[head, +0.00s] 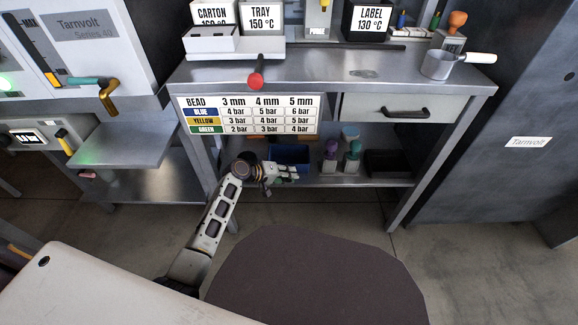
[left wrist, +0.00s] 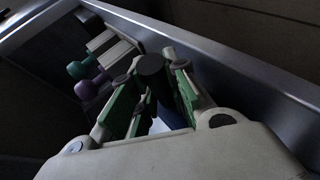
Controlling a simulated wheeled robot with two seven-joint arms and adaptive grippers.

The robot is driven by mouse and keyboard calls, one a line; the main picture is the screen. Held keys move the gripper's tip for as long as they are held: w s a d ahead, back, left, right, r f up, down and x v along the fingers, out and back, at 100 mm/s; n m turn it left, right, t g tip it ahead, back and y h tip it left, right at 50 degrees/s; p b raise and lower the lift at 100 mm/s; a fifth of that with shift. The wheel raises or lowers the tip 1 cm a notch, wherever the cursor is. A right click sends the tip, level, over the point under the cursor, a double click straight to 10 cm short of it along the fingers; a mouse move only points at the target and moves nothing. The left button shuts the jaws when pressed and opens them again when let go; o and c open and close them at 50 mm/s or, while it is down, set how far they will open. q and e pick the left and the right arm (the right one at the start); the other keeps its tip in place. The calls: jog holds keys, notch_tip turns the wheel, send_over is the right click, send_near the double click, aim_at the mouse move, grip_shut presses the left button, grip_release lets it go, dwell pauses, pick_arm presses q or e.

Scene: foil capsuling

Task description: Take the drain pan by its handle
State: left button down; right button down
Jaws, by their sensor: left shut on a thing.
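A blue pan (head: 291,154) stands on the lower shelf of the bench, partly hidden by my left gripper. My left gripper (head: 290,171) reaches in under the bench at the front of the pan. In the left wrist view, my left gripper (left wrist: 150,78) is shut on a dark, round-ended handle (left wrist: 150,66), with a patch of blue (left wrist: 170,115) seen between the fingers. The join between handle and pan is hidden. My right gripper is not in view.
Purple and green-topped bottles (head: 352,152) stand on the shelf right of the pan, with a dark tray (head: 388,165) beyond. The bench top (head: 330,68) and drawer (head: 395,110) are above. A small metal pot (head: 437,65) with a white handle sits on top.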

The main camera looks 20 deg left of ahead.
pick_arm(q)
jog(key=shift+r, duration=0.15)
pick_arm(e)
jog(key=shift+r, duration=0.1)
